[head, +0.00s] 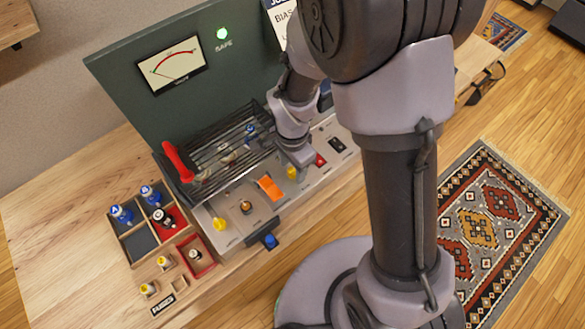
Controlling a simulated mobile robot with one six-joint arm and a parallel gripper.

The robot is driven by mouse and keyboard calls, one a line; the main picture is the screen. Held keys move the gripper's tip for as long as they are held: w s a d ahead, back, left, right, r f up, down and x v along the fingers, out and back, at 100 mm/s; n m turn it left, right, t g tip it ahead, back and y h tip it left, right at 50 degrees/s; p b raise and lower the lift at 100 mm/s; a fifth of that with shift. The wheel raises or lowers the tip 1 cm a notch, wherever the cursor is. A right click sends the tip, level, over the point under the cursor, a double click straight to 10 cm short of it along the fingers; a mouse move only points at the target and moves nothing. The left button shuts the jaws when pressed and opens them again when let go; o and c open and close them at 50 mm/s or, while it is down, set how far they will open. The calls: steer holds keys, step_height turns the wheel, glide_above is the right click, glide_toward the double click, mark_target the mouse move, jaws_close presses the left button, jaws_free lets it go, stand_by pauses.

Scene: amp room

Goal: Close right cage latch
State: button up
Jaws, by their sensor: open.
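The dark wire cage (222,146) lies over the back of the amp's grey chassis, below the green panel. A red handle (179,161) stands at the cage's left end. My gripper (299,157) is at the right end of the cage, above the chassis, pointing down; it is open, but its fingertips are mostly hidden by the wrist. The right cage latch cannot be made out; that end of the cage is partly covered by my arm. I cannot tell whether the gripper touches anything there.
The green panel (115,85) with a meter (171,64) and lit green SAFE lamp (222,33) rises behind. Yellow knobs (220,224), an orange tag (269,188) and a red switch (320,160) sit in front. A tube tray (135,245) is at left; bare wood (60,215) lies beyond.

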steer(key=shift+f, duration=0.3)
jaws_close()
